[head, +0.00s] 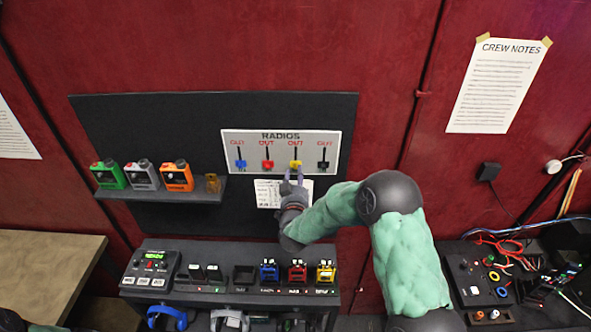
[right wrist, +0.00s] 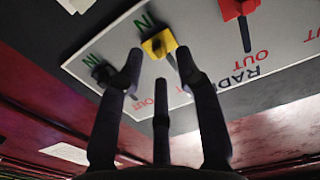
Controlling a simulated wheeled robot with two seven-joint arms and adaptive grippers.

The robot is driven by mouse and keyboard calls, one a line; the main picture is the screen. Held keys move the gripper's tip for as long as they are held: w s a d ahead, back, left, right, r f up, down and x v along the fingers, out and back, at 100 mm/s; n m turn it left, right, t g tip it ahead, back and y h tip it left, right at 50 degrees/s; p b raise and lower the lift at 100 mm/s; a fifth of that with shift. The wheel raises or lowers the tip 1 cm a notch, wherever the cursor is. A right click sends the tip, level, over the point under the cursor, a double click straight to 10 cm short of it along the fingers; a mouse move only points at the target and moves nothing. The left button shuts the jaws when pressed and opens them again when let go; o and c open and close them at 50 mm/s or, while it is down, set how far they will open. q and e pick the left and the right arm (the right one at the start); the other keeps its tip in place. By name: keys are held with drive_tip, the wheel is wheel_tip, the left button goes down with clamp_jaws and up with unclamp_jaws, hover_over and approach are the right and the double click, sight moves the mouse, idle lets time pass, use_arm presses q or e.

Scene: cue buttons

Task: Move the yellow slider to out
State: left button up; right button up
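The yellow slider (head: 295,163) is the third knob from the left on the white RADIOS panel (head: 245,142). It sits low on its slot, with red OUT lettering above it. In the right wrist view the yellow slider (right wrist: 158,44) is beside a green IN label. My right gripper (head: 293,174) is just below the knob in the head view. In the right wrist view the right gripper (right wrist: 159,60) is open, its fingertips apart on either side near the yellow knob. I cannot tell whether they touch it. My left gripper is not in view.
Blue (head: 240,163), red (head: 267,163) and black (head: 323,164) sliders share the panel. A shelf (head: 200,190) holds green, grey and orange devices at left. Below is a dark console (head: 215,250) with several small coloured devices. Cables (head: 510,245) lie at right.

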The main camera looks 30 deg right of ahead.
sight(296, 151)
drive_tip(key=shift+x, duration=1.25)
drive_tip(key=shift+c, duration=0.3)
clamp_jaws()
wheel_tip(296, 151, up, 5)
drive_tip(key=shift+f+p, duration=0.1)
drive_tip(key=shift+p, duration=0.65)
drive_tip(key=shift+o, duration=0.3)
unclamp_jaws()
drive_tip(key=shift+r, duration=0.2)
drive_tip(key=shift+a, duration=0.15)
drive_tip(key=shift+f, duration=0.1)
